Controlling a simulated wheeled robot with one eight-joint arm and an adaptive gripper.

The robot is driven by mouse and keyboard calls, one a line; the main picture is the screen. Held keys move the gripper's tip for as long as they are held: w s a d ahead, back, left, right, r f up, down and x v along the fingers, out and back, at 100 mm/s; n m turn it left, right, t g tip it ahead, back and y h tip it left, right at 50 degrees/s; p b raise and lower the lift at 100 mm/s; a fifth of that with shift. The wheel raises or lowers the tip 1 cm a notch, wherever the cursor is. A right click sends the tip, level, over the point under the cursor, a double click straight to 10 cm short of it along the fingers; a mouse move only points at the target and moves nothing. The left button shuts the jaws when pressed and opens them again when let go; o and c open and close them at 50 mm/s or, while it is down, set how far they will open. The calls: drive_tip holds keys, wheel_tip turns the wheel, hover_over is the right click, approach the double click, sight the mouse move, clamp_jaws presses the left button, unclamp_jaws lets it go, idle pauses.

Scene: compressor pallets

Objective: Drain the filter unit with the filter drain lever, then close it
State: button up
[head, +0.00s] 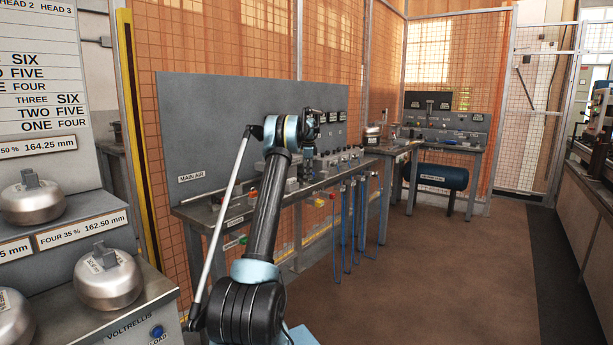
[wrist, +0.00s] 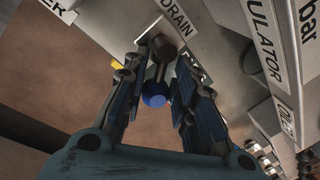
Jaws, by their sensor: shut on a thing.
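The filter drain lever, a short dark stem with a blue ball end (wrist: 155,93), hangs from a round dark pivot under a "DRAIN" label in the wrist view. My gripper (wrist: 165,60) has one finger on each side of the lever and is shut on it. The filter unit is only partly in view; its grey underside shows beside the label. In the head view my gripper (head: 307,172) is at the front of the grey bench, small and dark, and the lever cannot be made out there.
Labels reading "REGULATOR" (wrist: 264,45) and "bar" are on grey housings to the right in the wrist view. In the head view blue hoses (head: 345,225) hang below the bench (head: 235,210). A second bench with a blue tank (head: 440,177) stands behind. The brown floor is clear to the right.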

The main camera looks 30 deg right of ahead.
drive_tip(key=n, duration=0.3)
drive_tip(key=w+d+n+y, duration=0.1)
drive_tip(key=n, duration=0.1)
drive_tip(key=shift+w+n, duration=0.1)
drive_tip(key=shift+n, duration=0.2)
drive_tip(key=shift+w+n+y, duration=0.2)
drive_tip(key=shift+w+n, duration=0.1)
drive_tip(key=shift+n, duration=0.85)
drive_tip(key=shift+w+n+y, duration=0.2)
drive_tip(key=shift+w+n, duration=0.1)
drive_tip(key=shift+n, duration=0.85)
drive_tip(key=shift+w, duration=0.1)
drive_tip(key=shift+a, duration=0.1)
drive_tip(key=o, duration=1.1)
drive_tip(key=shift+c, duration=0.2)
drive_tip(key=shift+a, duration=0.1)
